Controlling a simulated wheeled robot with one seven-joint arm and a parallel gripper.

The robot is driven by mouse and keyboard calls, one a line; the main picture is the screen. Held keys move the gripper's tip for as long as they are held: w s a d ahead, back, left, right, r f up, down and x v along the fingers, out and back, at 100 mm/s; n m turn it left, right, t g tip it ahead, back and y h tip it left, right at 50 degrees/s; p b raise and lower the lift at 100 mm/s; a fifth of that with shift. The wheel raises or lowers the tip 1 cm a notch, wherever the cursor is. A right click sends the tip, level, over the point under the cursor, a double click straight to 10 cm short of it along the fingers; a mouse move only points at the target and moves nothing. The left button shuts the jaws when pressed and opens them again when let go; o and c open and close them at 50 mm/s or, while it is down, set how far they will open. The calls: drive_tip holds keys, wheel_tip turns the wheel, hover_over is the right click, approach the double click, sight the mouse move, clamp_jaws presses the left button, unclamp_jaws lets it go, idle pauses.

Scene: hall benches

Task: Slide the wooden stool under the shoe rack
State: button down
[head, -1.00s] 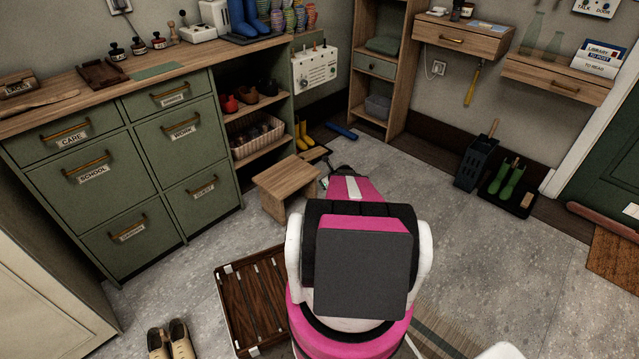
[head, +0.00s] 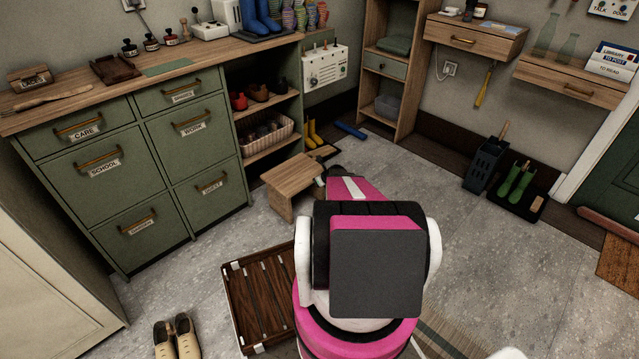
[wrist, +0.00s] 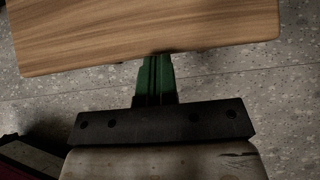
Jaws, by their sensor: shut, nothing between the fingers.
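The wooden stool (head: 292,176) stands upright on the floor at the front right of the shoe rack (head: 270,99), the open shelves at the right end of the green cabinet. Its seat also fills the top of the wrist view (wrist: 140,30). My gripper (wrist: 157,62) is shut and empty, with its green fingers together. The fingertips reach the near edge of the seat; I cannot tell whether they press on it or lie just below. In the head view my arm hides most of the gripper and part of the stool's right side.
Yellow boots (head: 314,133) stand right of the rack. A slatted wooden tray (head: 258,297) lies on the floor left of my arm, with beige shoes (head: 177,338) beside it. A dark umbrella stand (head: 486,163) and green boots (head: 520,181) stand right.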

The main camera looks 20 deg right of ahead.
drive_tip(key=w+a, duration=0.5)
drive_tip(key=w, duration=0.8)
drive_tip(key=w+a, duration=0.5)
drive_tip(key=w, duration=0.9)
